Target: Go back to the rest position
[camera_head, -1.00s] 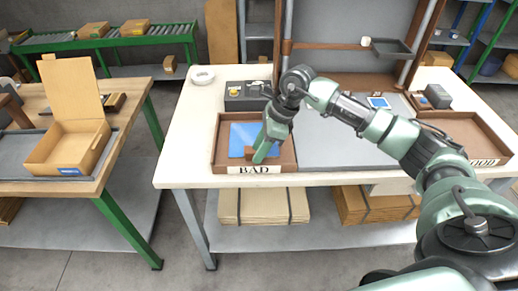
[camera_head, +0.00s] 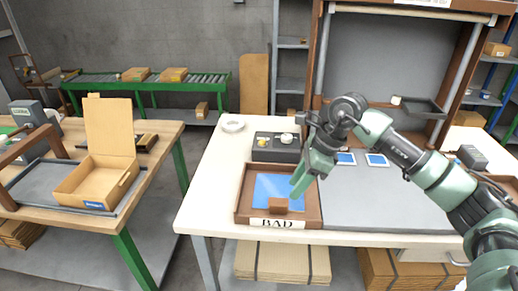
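My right gripper (camera_head: 300,184) hangs over the right side of the wooden tray marked BAD (camera_head: 244,208), fingers pointing down. The fingers overlap in this view, so I cannot tell whether they are open or shut. A blue sheet or plate (camera_head: 272,188) lies in the BAD tray, with a small brown block (camera_head: 278,206) in front of it. A brush is not clearly recognisable. My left gripper is out of view.
An open cardboard box (camera_head: 95,183) stands on the left table. A wooden frame rises behind the mat.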

